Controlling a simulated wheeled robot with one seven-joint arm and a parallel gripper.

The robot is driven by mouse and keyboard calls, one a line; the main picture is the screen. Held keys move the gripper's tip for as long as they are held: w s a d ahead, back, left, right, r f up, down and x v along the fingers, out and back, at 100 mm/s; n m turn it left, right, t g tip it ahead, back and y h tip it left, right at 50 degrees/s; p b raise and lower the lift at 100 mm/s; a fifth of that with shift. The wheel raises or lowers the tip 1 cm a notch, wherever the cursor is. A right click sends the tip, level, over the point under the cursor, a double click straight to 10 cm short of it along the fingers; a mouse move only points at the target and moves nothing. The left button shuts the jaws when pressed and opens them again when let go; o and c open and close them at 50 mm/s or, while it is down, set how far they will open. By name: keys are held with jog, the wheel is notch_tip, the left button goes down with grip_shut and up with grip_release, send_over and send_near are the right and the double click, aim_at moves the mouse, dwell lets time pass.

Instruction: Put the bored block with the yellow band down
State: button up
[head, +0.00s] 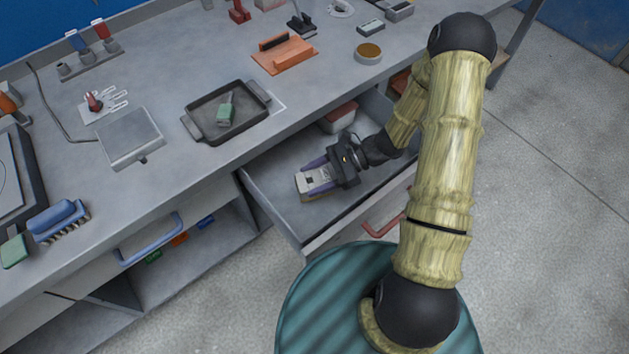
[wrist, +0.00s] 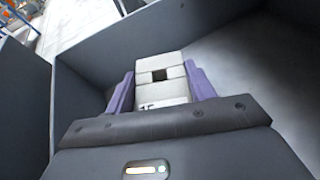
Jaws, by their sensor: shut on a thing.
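The bored block (head: 308,182) is pale grey. In the wrist view the block (wrist: 160,68) shows a dark square hole in its upper face and dark marks near my gripper. A thin tan edge shows under it in the head view, and I cannot clearly make out a yellow band. My gripper (head: 318,177) has purple fingers and is shut on the block, one finger on each side, as the wrist view (wrist: 162,88) also shows. The block is inside the open drawer (head: 274,200), low over its floor. I cannot tell whether it touches the floor.
A box with a red lid (head: 340,116) lies at the drawer's back. The drawer's walls stand close around my gripper.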

aim_at(315, 184)
jog(key=shift+f, duration=1.05)
jog(key=shift+w, duration=0.1)
jog(key=shift+f, duration=0.3)
jog(key=shift+f+b, duration=0.3)
jog(key=shift+b, duration=0.05)
jog(key=o, duration=1.2)
jog(key=shift+c, duration=0.2)
jog(key=shift+r+p, duration=0.4)
jog(key=shift+r, duration=0.25)
jog(key=v, duration=1.2)
